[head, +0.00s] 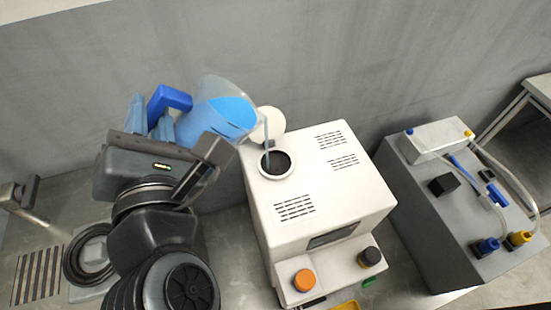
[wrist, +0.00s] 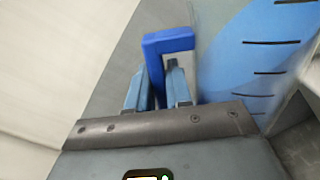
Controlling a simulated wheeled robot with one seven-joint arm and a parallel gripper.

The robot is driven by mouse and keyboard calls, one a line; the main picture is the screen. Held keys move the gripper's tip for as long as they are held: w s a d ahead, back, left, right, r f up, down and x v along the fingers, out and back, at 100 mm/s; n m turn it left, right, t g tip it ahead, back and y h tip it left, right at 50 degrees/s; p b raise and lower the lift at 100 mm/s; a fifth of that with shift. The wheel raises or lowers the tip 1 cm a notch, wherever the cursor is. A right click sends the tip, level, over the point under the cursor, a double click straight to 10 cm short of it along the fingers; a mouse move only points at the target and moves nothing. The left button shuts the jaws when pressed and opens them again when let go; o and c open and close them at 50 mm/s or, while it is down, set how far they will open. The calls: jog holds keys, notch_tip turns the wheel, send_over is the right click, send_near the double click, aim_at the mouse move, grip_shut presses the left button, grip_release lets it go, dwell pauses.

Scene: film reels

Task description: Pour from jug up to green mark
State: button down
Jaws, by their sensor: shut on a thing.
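The clear jug (head: 222,112) holds blue liquid and is tilted to the right above the white machine (head: 325,195). My gripper (head: 153,117) is shut on the jug's blue handle (head: 171,97). A thin stream runs from the jug's lip down to the round dark filler opening (head: 275,163) in the machine's top. In the wrist view, the fingers (wrist: 160,85) stand around the blue handle (wrist: 168,42), and black level lines show on the jug wall (wrist: 265,60). A small green piece (head: 369,282) shows low on the machine's front. The liquid level inside the machine is hidden.
A pale round cap (head: 268,124) stands behind the opening. An orange knob (head: 303,280) and a dark knob (head: 369,257) are on the machine's front. A grey unit (head: 450,205) with hoses stands at the right. A drain grate (head: 37,276) is at the left.

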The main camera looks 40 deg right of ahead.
jog(key=shift+s+d+r+m+p, duration=0.15)
jog(key=shift+d+m+p, duration=0.15)
jog(key=shift+m, duration=0.3)
jog(key=shift+s+d+m+p, duration=0.15)
jog(key=shift+d+m, duration=0.2)
jog(key=shift+m, duration=0.25)
dwell(2.0)
jog(key=shift+s+d+m, duration=0.1)
jog(key=shift+d+m, duration=0.15)
jog(key=shift+m, duration=0.15)
dwell(2.0)
jog(key=shift+s+d+m, duration=0.1)
jog(key=shift+d+m, duration=0.1)
jog(key=shift+m, duration=0.1)
jog(key=shift+f, duration=0.2)
dwell(1.9)
